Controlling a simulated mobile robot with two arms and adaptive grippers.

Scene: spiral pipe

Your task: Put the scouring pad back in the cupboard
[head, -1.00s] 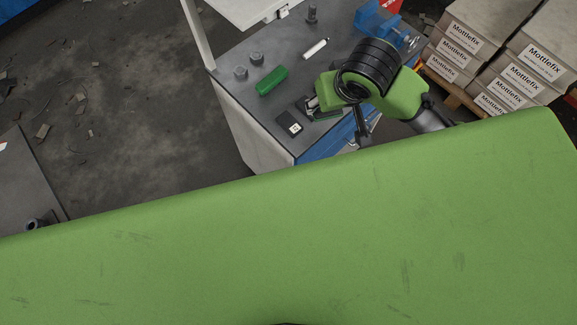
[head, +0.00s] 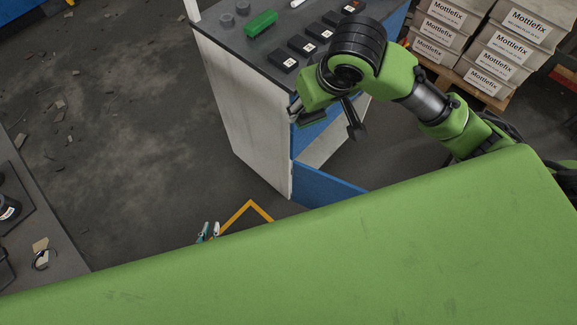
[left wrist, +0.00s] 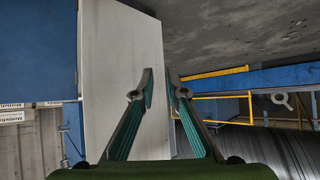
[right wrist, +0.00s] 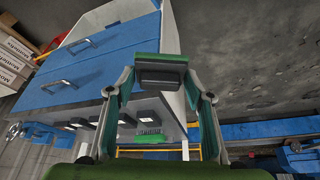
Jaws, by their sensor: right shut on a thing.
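The scouring pad (right wrist: 161,72), a dark block with a green layer, shows in the right wrist view between the fingers of my right gripper (right wrist: 163,80), which is shut on it.
A green brush-like thing (head: 260,23) and several black blocks (head: 301,44) lie on the cupboard top. A blue panel (head: 325,186) sticks out low at its front. Stacked boxes (head: 490,50) stand behind right. Another table (head: 45,250) stands left. Floor between is open, with scattered debris.

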